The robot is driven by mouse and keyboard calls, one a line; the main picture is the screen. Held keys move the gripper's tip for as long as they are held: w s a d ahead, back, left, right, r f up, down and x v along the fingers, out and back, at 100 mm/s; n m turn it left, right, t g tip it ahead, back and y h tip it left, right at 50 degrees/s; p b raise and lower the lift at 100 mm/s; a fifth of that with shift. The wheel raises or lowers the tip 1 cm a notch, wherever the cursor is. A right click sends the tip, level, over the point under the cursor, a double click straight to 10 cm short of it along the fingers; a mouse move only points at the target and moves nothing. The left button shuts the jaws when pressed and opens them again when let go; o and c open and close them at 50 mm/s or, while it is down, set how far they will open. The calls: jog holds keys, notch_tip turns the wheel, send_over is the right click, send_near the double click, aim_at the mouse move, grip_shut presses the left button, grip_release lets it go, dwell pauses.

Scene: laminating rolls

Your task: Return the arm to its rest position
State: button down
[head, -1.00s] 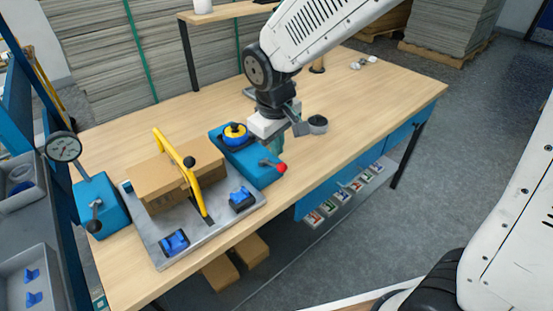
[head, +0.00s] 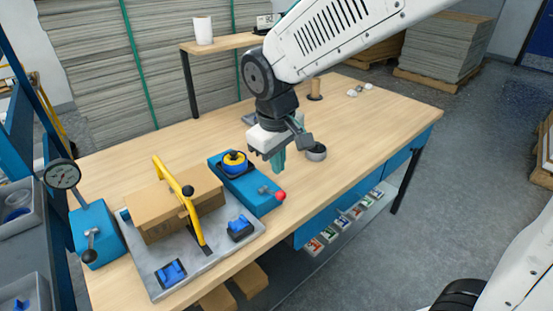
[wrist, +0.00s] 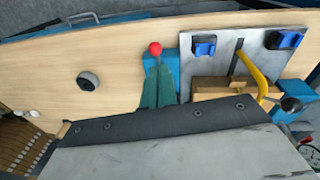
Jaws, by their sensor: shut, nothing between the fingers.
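My gripper (head: 278,160) hangs from my white arm above the workbench, pointing down, with its teal fingers together and nothing between them. In the head view it is just right of the blue block with a yellow-and-blue round part (head: 234,160) and a red knob (head: 281,196). In the wrist view my gripper (wrist: 157,85) shows its fingers side by side, just below the red knob (wrist: 155,48). A grey round cup (head: 316,152) stands on the bench to the right of the fingers, apart from them.
A metal plate (head: 165,270) holds a cardboard box (head: 160,212) under a yellow bar handle (head: 181,190). A dial gauge on a blue base (head: 96,232) stands at the left. A raised shelf (head: 222,43) carries a white roll (head: 203,30).

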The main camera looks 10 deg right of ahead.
jog(key=s+d+r+m, duration=0.3)
jog(key=s+d, duration=0.4)
jog(key=s, duration=0.3)
jog(key=s+d+r+m, duration=0.3)
jog(key=s+d, duration=0.5)
jog(key=s, duration=0.2)
jog(key=shift+s+d+m+y, duration=0.15)
jog(key=shift+s+m+y, duration=0.1)
jog(key=shift+m+y, duration=0.15)
